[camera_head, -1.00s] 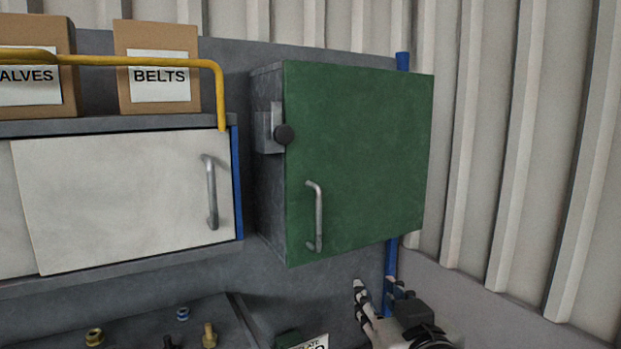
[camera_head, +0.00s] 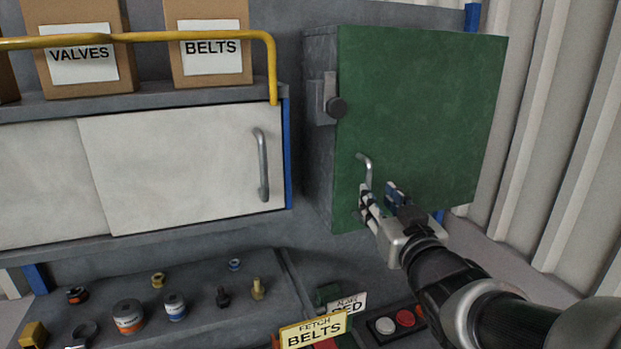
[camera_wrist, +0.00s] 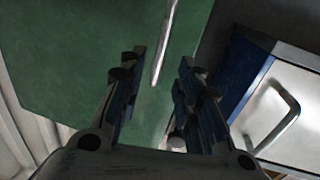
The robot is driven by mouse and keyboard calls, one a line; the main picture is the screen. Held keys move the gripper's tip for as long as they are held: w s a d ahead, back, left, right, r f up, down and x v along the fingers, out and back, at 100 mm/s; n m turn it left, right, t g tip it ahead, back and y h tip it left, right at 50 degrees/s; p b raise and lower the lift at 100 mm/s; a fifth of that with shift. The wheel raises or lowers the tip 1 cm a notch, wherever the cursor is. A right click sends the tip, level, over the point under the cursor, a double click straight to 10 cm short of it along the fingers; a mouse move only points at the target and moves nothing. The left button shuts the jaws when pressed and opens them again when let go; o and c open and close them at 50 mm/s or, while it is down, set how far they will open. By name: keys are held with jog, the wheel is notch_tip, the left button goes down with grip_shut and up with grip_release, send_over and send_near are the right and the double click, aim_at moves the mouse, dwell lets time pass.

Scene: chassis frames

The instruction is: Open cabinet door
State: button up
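A green cabinet door (camera_head: 420,110) closes the front of a grey wall cabinet (camera_head: 318,150). It appears shut. A vertical metal bar handle (camera_head: 365,162) sits near its lower left edge. In the wrist view, the handle (camera_wrist: 165,45) runs between the two spread fingers of my gripper (camera_wrist: 163,62). I cannot tell whether a finger touches it.
A white cabinet panel (camera_head: 185,155) with its own handle (camera_head: 262,165) is to the left. A yellow rail (camera_head: 150,38) runs before boxes labelled VALVES (camera_head: 83,52) and BELTS (camera_head: 210,45). Below are small parts, a FETCH BELTS sign (camera_head: 313,332) and buttons (camera_head: 404,317).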

aim_at(369, 185)
jog(key=w, duration=0.4)
jog(key=w+p, duration=0.1)
jog(key=w, duration=0.2)
jog(key=shift+w+a, duration=0.1)
jog(key=shift+a, duration=0.3)
jog(key=shift+c, duration=0.3)
grip_shut()
